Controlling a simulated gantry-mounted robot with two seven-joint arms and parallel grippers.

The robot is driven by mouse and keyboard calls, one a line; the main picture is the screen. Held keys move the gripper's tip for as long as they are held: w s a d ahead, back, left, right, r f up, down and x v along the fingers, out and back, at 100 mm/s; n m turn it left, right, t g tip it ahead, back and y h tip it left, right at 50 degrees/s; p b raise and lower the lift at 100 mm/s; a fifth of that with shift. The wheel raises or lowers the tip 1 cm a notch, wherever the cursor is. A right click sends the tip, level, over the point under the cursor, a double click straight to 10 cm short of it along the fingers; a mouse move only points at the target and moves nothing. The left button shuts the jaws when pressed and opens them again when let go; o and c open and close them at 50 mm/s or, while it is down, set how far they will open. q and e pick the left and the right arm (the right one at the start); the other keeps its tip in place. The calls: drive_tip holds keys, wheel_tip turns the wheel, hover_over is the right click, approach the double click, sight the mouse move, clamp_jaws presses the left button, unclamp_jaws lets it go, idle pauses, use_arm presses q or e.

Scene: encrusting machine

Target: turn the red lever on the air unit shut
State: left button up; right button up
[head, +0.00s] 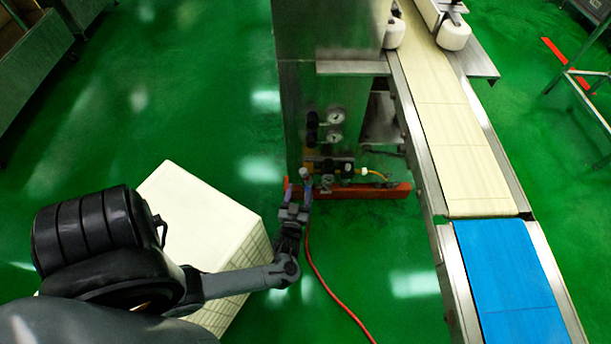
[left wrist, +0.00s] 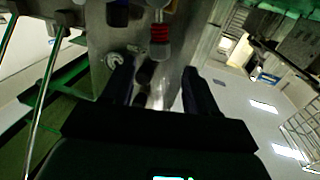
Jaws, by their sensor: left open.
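The air unit (head: 335,168) is a cluster of dark fittings, brass-coloured parts and round gauges low on the steel machine in the head view. My left gripper (head: 299,190) is at its left end, pointing at the unit. In the left wrist view, my left gripper (left wrist: 158,88) is open, with a dark finger on each side and nothing clearly held. A red ribbed part (left wrist: 159,34) with a metal end shows ahead, above the gap between the fingers; I cannot tell whether it is the lever. The red lever is not clearly visible in the head view. My right gripper is out of view.
A white box (head: 205,215) stands under my left arm. A red bar (head: 375,191) lies low by the unit, and a red hose (head: 318,272) runs across the green floor. The conveyor (head: 455,140) with its blue section (head: 508,270) is to the right.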

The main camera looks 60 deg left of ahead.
sight(304, 177)
use_arm(q)
drive_tip(key=x, duration=0.2)
drive_tip(key=b+x, duration=0.1)
drive_tip(key=shift+a, duration=0.55)
drive_tip(key=shift+w+a+f+b, duration=0.1)
drive_tip(key=shift+w+a+b, duration=0.15)
drive_tip(key=shift+w, duration=0.2)
drive_tip(key=shift+w+a+f+b, duration=0.1)
drive_tip(key=shift+w+a+b, duration=0.05)
drive_tip(key=shift+w+b, duration=0.3)
drive_tip(key=shift+w+a, duration=0.15)
drive_tip(key=shift+w, duration=0.25)
drive_tip(key=shift+w+a+r, duration=0.1)
drive_tip(key=shift+w+a, duration=0.15)
drive_tip(key=shift+a, duration=0.15)
drive_tip(key=shift+w+a+r+b, duration=0.15)
drive_tip(key=shift+a+b, duration=0.2)
drive_tip(key=shift+a, duration=0.35)
drive_tip(key=shift+d, duration=0.35)
drive_tip(key=shift+c, duration=0.6)
clamp_jaws()
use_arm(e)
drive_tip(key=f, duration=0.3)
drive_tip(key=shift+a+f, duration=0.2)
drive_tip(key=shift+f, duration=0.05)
